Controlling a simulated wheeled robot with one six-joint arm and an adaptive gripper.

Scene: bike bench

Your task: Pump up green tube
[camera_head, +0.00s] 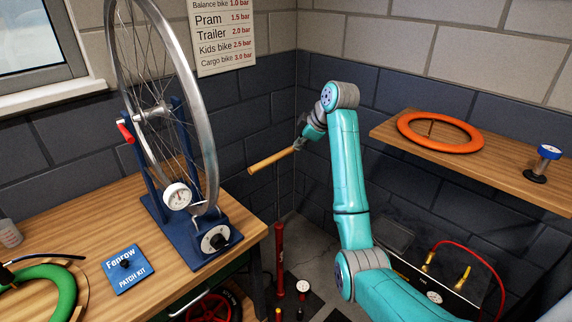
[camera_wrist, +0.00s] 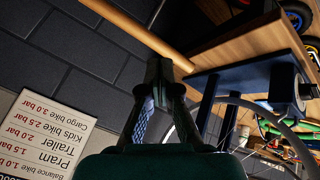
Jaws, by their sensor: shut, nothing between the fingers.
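The green tube (camera_head: 64,290) lies on the workbench at the lower left of the head view, cut by the picture's edge. A black hose end reaches over it; whether it is joined to the tube cannot be told. A floor pump with a red barrel (camera_head: 279,258) stands beyond the bench end. Its wooden handle (camera_head: 268,162) is raised on a thin rod. My gripper (camera_head: 298,146) is shut and empty at the handle's right end. In the wrist view the wooden handle (camera_wrist: 128,28) runs close by my gripper (camera_wrist: 163,72); touching or apart cannot be told.
A wheel (camera_head: 214,110) stands in a blue stand (camera_head: 190,238) on the bench, left of the handle. A patch kit (camera_head: 125,268) lies in front. A shelf (camera_head: 500,172) at the right holds an orange tube (camera_head: 410,133). A gauge (camera_head: 303,288) is low by the pump.

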